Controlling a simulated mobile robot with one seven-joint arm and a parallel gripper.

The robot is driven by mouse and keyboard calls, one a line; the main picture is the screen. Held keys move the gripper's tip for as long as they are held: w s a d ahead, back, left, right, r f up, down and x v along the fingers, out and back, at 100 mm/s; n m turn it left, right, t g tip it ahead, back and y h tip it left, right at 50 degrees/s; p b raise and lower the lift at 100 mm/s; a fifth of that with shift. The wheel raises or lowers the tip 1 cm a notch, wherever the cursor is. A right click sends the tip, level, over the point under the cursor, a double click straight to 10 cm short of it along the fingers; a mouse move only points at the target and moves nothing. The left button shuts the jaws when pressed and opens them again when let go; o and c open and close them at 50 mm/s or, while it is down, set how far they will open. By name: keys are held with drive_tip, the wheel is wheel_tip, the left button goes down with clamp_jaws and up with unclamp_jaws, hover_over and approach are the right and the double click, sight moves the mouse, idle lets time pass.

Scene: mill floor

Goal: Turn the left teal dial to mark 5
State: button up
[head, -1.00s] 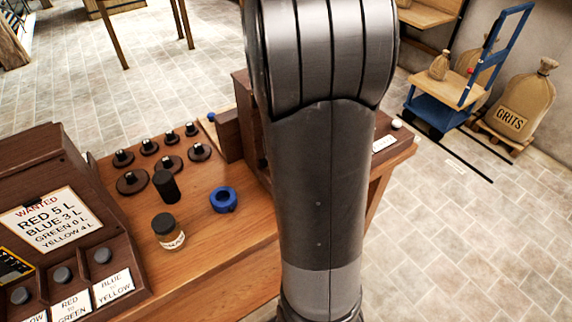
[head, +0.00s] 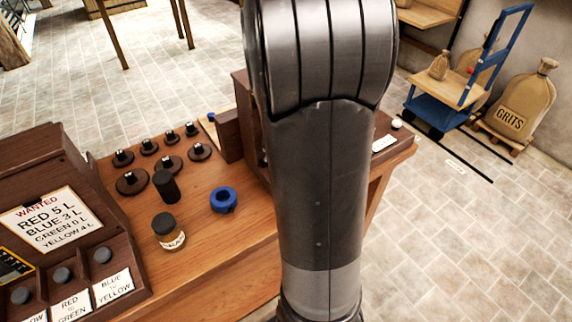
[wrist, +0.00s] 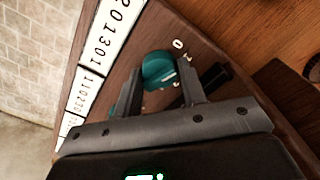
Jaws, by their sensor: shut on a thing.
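In the wrist view a round teal dial (wrist: 158,68) sits on a dark wooden panel, with a light pointer line on its face. My gripper (wrist: 160,66) has one finger on each side of it and is shut on it. A printed 0 shows just beyond the dial's upper right edge; the other marks around it are small or partly hidden, so I cannot read the setting surely. A second teal piece (wrist: 119,103) shows beside the left finger, mostly covered. In the head view my arm hides the dials and my gripper.
White number labels (wrist: 108,35) line the panel's edge. A black bar (wrist: 216,76) lies right of the right finger. In the head view the bench holds a blue ring (head: 223,200), a jar (head: 168,232), a black cylinder (head: 166,186) and several dark knobs (head: 132,182).

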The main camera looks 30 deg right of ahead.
drive_tip(key=m, duration=1.3)
drive_tip(key=shift+m, duration=0.3)
idle(0.4)
drive_tip(key=o, duration=1)
wheel_tip(320, 180, up, 11)
drive_tip(key=shift+f, duration=0.1)
